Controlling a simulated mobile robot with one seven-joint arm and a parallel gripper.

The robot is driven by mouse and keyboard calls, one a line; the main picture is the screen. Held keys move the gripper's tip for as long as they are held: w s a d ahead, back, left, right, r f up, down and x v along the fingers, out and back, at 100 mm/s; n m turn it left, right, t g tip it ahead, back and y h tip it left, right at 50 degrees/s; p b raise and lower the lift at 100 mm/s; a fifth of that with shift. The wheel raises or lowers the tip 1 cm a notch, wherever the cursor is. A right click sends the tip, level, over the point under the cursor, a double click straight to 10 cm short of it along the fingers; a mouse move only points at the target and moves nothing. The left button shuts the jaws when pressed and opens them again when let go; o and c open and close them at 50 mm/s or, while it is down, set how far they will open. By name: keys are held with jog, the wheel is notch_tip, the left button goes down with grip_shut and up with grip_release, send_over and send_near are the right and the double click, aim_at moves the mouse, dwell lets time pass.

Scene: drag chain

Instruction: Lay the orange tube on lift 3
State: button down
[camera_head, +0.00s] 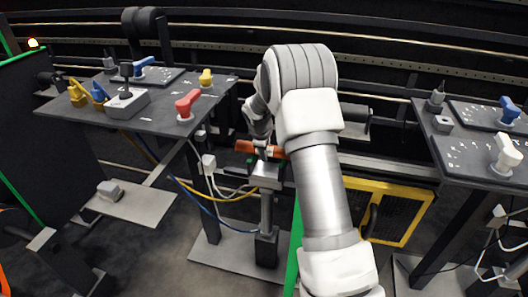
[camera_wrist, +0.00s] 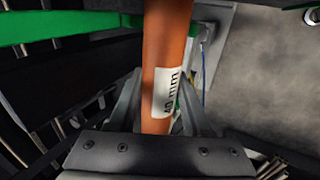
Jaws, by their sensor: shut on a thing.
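The orange tube (camera_head: 244,146) lies roughly level across the picture, just over the head of a grey lift post (camera_head: 266,180). I cannot tell whether it touches the post, and no number on the post is readable. In the wrist view the tube (camera_wrist: 167,45) runs between my fingers and carries a white label reading "40 mm". My gripper (camera_head: 262,144) is shut on the tube, and its fingers show on both sides of it in the wrist view (camera_wrist: 160,105). My arm hides the area to the right of the post.
A dark table (camera_head: 150,120) with coloured handles stands at the left, and another table (camera_head: 460,160) at the right. Blue and yellow cables (camera_head: 225,197) hang left of the post. A yellow-framed panel (camera_head: 400,215) is low at the right. Horizontal rails run behind.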

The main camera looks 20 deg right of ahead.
jog(key=shift+w+b+x, duration=0.15)
jog(key=shift+b+x, duration=0.4)
jog(key=shift+x, duration=1.15)
jog(key=shift+w+b+x, duration=0.15)
jog(key=shift+b+x, duration=0.35)
jog(key=shift+x, duration=1.2)
jog(key=shift+d+r, duration=0.2)
jog(key=shift+c, duration=1.3)
grip_release()
jog(key=shift+r, duration=0.1)
jog(key=p+v, duration=0.3)
jog(key=v, duration=1.4)
jog(key=shift+s+a, duration=0.1)
jog(key=shift+s, duration=0.05)
